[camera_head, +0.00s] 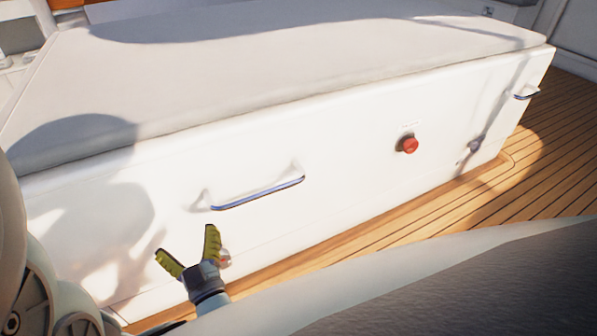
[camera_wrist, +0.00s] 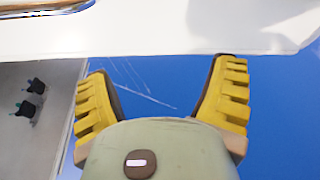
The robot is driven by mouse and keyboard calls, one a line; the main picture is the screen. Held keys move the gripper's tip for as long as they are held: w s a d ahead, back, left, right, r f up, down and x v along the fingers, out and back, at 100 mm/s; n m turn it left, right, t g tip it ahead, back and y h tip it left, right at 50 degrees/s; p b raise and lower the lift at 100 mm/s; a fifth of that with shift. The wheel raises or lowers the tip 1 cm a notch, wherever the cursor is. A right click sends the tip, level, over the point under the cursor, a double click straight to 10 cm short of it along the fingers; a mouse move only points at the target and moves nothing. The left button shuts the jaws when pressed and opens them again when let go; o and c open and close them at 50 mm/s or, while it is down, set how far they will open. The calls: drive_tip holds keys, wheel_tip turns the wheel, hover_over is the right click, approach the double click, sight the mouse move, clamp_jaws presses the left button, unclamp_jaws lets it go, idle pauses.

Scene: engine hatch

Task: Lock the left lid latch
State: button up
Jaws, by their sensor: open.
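My gripper (camera_head: 187,240) is open, with two yellow ribbed fingers spread in front of the white front panel of the long hatch box. A small round metallic fitting (camera_head: 224,259), likely the left latch, shows just right of the gripper, partly hidden by it. A similar fitting (camera_head: 474,146) sits at the panel's far right. In the wrist view, my gripper (camera_wrist: 160,70) is open with nothing between the fingers, and no latch can be made out there. I cannot tell whether the gripper touches the panel.
A metal grab handle (camera_head: 258,193) stands out from the panel above the gripper. A red button (camera_head: 408,145) and another handle (camera_head: 527,94) are further right. A grey cushioned lid (camera_head: 250,75) tops the box. Wooden deck (camera_head: 545,140) runs along its foot.

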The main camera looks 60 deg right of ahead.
drive_tip(key=shift+w+a+r+t+p, duration=0.15)
drive_tip(key=shift+r+p, duration=0.3)
drive_tip(key=shift+r, duration=0.5)
drive_tip(key=shift+w+a+r+t+p, duration=0.15)
drive_tip(key=shift+r+p, duration=0.25)
drive_tip(key=shift+r, duration=0.5)
